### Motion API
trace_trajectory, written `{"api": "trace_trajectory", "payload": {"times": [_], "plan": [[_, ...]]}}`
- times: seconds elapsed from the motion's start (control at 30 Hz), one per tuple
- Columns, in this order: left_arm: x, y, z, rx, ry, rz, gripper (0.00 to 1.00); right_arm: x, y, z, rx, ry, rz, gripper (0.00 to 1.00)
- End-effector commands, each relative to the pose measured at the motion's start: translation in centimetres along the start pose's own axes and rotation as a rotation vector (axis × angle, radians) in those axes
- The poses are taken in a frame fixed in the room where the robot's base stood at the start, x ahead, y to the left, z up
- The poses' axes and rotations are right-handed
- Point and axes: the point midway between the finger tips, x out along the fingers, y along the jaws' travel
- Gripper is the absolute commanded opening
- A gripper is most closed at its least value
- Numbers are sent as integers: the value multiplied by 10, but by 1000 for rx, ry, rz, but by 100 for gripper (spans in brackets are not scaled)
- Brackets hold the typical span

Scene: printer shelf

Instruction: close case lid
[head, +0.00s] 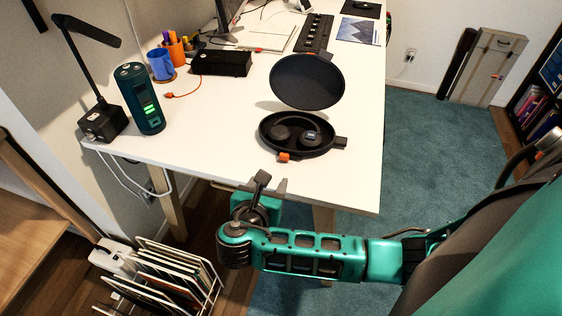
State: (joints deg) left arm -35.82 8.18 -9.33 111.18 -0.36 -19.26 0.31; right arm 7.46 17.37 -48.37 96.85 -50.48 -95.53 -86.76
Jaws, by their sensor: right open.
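The black oval case stands open on the white desk near its front right part. Its lid (307,82) is raised and leans back behind the base (269,137). Dark headphones (309,137) lie in the base. An orange tab (284,157) shows at the front of the base and a dark tab at its right side. My right gripper (268,185) is at the desk's front edge, in front of the case and apart from it. It is open and nothing shows between its fingers.
On the desk (220,150) stand a dark teal cylinder (141,98), a black lamp (97,75), a blue mug (161,64), a black box (221,62) and a keyboard (314,33). A wire rack of files (165,275) is on the floor. The desk left of the case is clear.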

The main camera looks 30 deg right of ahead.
Motion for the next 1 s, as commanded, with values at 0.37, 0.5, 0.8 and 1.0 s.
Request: {"api": "trace_trajectory", "payload": {"times": [0.37,0.5,0.8,1.0], "plan": [[9,0,13,0,0,0,53,76,-1,-2,3,1,-2,53],[11,0,16,0,1,0,53,99,-1,-2,4,3,-1,53],[13,0,18,-1,1,-1,53,119,0,-2,5,5,1,53],[13,0,18,0,2,-1,53,119,0,-2,5,5,1,53]]}}
